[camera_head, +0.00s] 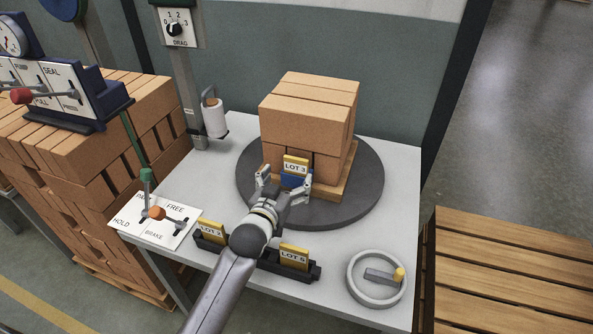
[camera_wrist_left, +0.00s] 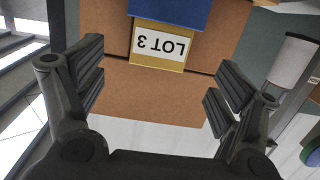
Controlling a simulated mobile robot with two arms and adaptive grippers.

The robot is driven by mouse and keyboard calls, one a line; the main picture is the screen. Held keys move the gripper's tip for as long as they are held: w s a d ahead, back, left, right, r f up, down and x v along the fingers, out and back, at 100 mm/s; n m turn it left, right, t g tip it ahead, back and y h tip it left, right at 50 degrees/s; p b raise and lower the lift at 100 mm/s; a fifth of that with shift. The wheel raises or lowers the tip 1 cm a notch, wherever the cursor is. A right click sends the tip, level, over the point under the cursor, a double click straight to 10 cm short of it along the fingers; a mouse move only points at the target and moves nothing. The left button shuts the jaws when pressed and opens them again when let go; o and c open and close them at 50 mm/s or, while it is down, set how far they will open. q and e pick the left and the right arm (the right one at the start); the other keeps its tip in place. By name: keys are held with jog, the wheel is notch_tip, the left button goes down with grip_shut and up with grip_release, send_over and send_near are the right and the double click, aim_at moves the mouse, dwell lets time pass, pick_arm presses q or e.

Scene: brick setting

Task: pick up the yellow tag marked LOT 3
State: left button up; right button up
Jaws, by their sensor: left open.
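The yellow tag marked LOT 3 (camera_head: 295,164) stands in a blue holder (camera_head: 294,181) at the front of a small brick stack (camera_head: 309,113) on a dark round turntable (camera_head: 364,190). In the left wrist view the tag (camera_wrist_left: 161,45) shows upside down, with the blue holder (camera_wrist_left: 170,11) above it. My left gripper (camera_head: 284,178) is open in front of the tag. Its fingers (camera_wrist_left: 155,90) are spread to either side in the wrist view, with nothing between them touching. My right gripper is not in view.
A black rack at the table's front edge holds a LOT 2 tag (camera_head: 210,231) and a LOT 5 tag (camera_head: 293,256). A lever panel (camera_head: 155,218) is at left. A white roll (camera_head: 214,118) stands behind.

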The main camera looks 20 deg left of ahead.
aim_at(295, 166)
pick_arm(q)
jog(key=shift+w+f, duration=0.15)
jog(key=shift+w, duration=1.2)
jog(key=w, duration=0.3)
jog(key=shift+w+d+f, duration=0.1)
jog(key=shift+w+f, duration=0.2)
jog(key=shift+f, duration=0.05)
jog(key=shift+w, duration=0.6)
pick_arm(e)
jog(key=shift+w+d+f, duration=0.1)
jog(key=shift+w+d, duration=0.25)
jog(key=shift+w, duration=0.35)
pick_arm(q)
jog(key=c, duration=1.1)
jog(key=shift+c, duration=0.3)
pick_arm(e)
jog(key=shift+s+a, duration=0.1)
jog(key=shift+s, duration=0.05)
